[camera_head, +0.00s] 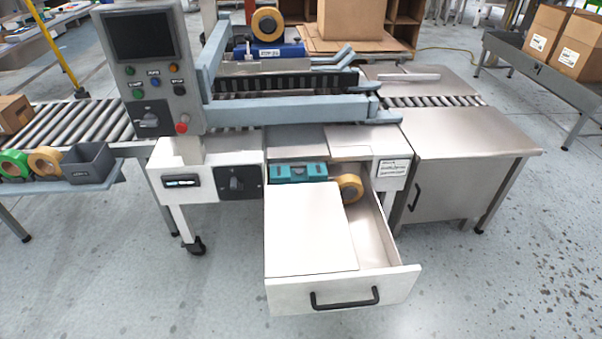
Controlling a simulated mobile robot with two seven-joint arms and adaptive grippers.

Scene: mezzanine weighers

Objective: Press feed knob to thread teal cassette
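The teal cassette (299,172) lies at the back of an open drawer (385,277), just under the machine's front edge. A tan tape roll (350,187) sits against its right side. A black rotary knob (235,183) is on the machine's lower front panel. Another black knob (149,120) is on the control panel, beside a red button (182,124). I cannot read which knob is the feed knob. Neither of my grippers shows in this view.
The drawer juts forward with a black handle (345,299); a pale flat cover (310,230) fills its left part. A steel cabinet (460,165) stands at right. A shelf with tape rolls and a grey bin (90,163) is at left. The floor in front is clear.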

